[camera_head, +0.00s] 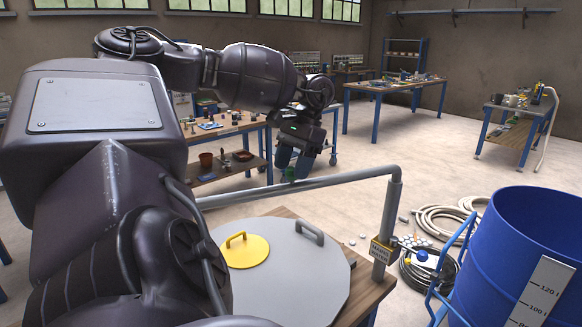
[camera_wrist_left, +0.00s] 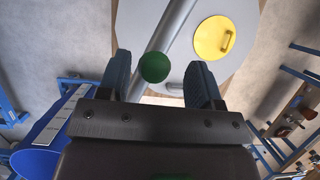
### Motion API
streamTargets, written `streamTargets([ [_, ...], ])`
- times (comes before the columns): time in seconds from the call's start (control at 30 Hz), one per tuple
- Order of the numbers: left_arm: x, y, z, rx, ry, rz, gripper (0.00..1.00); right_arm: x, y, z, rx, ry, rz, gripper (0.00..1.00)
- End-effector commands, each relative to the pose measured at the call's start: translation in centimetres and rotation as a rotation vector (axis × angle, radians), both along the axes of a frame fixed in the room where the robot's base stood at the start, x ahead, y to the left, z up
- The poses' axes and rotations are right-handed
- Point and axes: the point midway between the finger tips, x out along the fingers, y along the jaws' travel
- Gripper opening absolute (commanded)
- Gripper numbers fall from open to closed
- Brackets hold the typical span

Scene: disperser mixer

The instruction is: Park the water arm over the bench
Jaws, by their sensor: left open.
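The water arm (camera_head: 345,178) is a grey pipe that runs left from the top of an upright post (camera_head: 391,215) and passes over the bench (camera_head: 372,295). A green knob (camera_head: 290,174) sits on the pipe. My left gripper (camera_head: 293,160) is open just above the pipe at the knob, fingers pointing down. In the left wrist view, the green knob (camera_wrist_left: 155,67) shows between the two fingers, with the pipe (camera_wrist_left: 172,25) beyond it. I cannot tell whether the fingers touch the knob. My right gripper is out of view.
A large grey lid (camera_head: 290,285) with a grey handle and a yellow hatch (camera_head: 243,251) lies on the bench under the pipe. A blue drum (camera_head: 510,245) stands at the right. Coiled hoses (camera_head: 437,220) lie on the floor. Workbenches (camera_head: 395,85) stand farther back.

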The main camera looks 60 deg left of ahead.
Motion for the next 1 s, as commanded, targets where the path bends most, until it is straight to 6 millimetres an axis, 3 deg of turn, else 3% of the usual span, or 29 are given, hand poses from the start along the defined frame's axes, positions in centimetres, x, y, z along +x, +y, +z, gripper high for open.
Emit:
streamTargets([
  [0.4, 2.9, 0.7, 6.9, -0.002, -0.005, 0.001, 0.59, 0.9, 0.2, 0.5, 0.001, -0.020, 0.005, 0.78],
  [0.5, 3.1, 0.7, 8.3, -0.001, -0.004, 0.000, 0.59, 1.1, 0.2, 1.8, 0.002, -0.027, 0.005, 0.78],
  [0.7, 3.6, 0.9, 9.3, 0.000, -0.002, 0.000, 0.59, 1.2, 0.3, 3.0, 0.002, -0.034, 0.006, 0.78],
  [1.0, 3.7, 0.9, 9.4, 0.001, 0.000, 0.001, 0.59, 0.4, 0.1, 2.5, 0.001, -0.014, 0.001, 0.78],
])
